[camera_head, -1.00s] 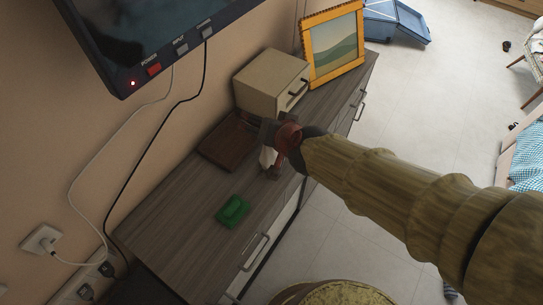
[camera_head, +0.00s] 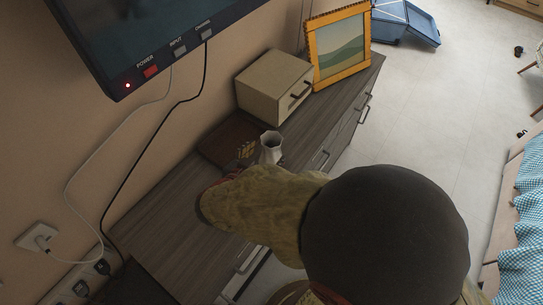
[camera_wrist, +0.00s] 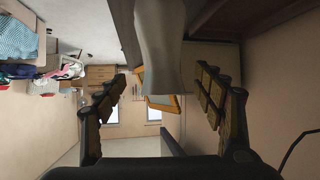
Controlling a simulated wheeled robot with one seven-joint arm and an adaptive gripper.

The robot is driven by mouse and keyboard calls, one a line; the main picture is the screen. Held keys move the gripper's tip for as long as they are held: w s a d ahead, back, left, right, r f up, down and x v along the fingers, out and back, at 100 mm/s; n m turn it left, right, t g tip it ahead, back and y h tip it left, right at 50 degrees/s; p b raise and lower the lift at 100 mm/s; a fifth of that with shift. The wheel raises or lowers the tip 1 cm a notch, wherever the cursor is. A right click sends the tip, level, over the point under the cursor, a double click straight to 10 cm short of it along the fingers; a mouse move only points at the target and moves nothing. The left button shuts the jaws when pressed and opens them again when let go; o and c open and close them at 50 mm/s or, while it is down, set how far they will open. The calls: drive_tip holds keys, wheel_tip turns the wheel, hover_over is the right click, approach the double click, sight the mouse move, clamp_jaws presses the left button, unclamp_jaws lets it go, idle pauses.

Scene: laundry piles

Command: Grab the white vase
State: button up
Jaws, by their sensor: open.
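The white vase (camera_head: 270,149) stands upright on the dark wooden dresser (camera_head: 165,205), beside a brown tray-like board. In the wrist view the vase (camera_wrist: 160,45) looks pale grey and large, in the upper middle, between the sides of my gripper. My gripper (camera_wrist: 160,78) is open, with one finger to the left and one to the right of the vase. A gap shows on both sides, and I see no contact. In the head view my arm covers the dresser in front of the vase, and the fingers are hidden there.
A beige drawer box (camera_head: 273,86) and an orange-framed picture (camera_head: 340,48) stand behind the vase. The brown board (camera_head: 222,140) lies to its left. A screen (camera_head: 150,40) with hanging cables is on the wall at the left. Open floor (camera_head: 430,120) lies to the right.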

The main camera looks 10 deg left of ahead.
sight(267, 152)
drive_tip(key=b+x, duration=0.3)
drive_tip(key=x, duration=0.2)
drive_tip(key=shift+w+a+f, duration=0.15)
drive_tip(key=shift+w+f, duration=0.05)
drive_tip(key=shift+f, duration=0.15)
drive_tip(key=shift+w+f, duration=0.1)
drive_tip(key=shift+w, duration=0.3)
drive_tip(key=shift+c, duration=0.7)
drive_tip(key=c, duration=1.5)
drive_tip(key=shift+o, duration=0.2)
